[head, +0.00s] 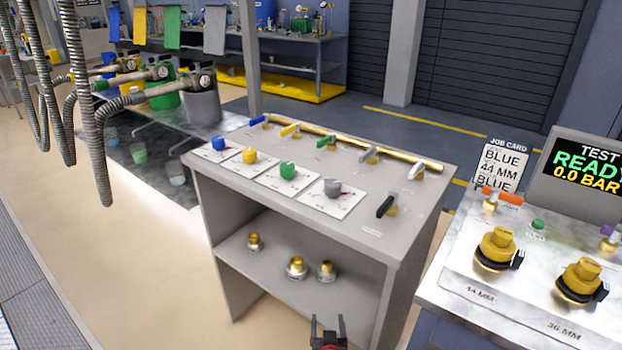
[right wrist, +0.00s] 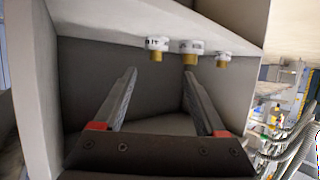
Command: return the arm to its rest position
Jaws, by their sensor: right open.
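My right gripper (head: 328,320) shows at the bottom edge of the head view, in front of the grey cabinet (head: 420,235). In the right wrist view my right gripper (right wrist: 160,75) is open, with nothing between its two fingers. That view looks into the cabinet's shelf space and appears upside down. Brass fittings with pale collars show beyond the fingertips: a left one (right wrist: 157,48), a middle one (right wrist: 190,50) and a right one (right wrist: 222,60). The gripper looks apart from them. My left gripper is not in view.
The cabinet top carries coloured knobs, such as a green one (head: 288,171), and a row of levers along a brass pipe. At right, a bench holds yellow couplings (head: 497,245), a job card (head: 500,165) and a screen (head: 585,165). Hoses (head: 95,130) hang at left.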

